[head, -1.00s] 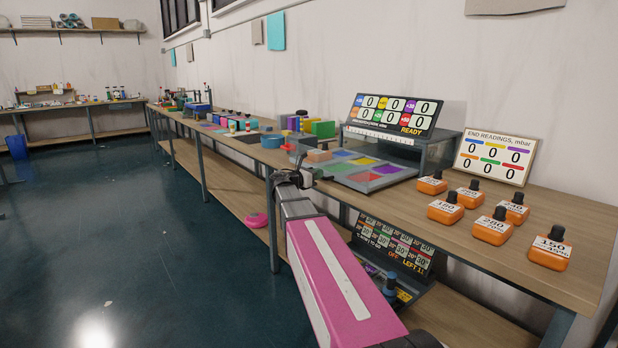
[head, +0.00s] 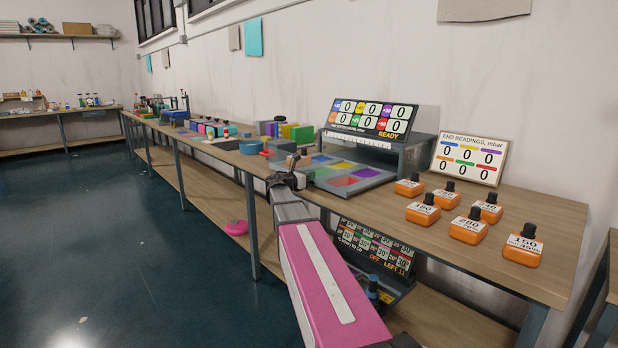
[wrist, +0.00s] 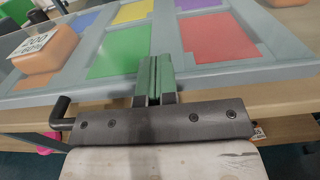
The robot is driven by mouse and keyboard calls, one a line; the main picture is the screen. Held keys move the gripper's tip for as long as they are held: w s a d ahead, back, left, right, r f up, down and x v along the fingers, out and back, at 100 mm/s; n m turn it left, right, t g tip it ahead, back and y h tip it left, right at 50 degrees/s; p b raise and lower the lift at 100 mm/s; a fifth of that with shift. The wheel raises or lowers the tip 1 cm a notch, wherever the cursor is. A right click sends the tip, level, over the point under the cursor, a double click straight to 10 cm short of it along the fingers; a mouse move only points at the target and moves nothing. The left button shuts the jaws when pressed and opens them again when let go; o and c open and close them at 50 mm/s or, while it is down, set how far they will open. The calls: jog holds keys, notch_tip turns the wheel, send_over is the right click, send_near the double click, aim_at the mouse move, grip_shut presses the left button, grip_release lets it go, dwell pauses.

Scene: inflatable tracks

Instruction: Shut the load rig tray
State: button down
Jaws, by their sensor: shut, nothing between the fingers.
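The load rig (head: 412,155) stands on the bench, with a display reading READY on top. Its grey tray (head: 392,178) sticks out in front, with green, purple, yellow and red squares on it. The tray fills the upper wrist view (wrist: 215,74), its front edge crossing the picture. My gripper (wrist: 154,62) is shut and empty, its green fingers together at the tray's front edge, overlapping it in the picture between the green and red squares. Whether they touch it I cannot tell. In the head view my arm's end largely hides the fingers.
An orange weight (wrist: 45,50) sits at the tray's left end in the wrist view. Several orange weights (head: 470,228) stand on the bench to the right, before an end-readings board (head: 467,157). A lower display (head: 375,245) stands under the bench. The floor at left is clear.

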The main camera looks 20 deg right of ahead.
aim_at(362, 165)
jog(key=x, duration=3.3)
jog(key=shift+w+d+f, duration=0.1)
jog(key=shift+d+f, duration=0.05)
jog(key=shift+w+d, duration=0.2)
jog(key=shift+d, duration=0.55)
jog(key=v, duration=1.5)
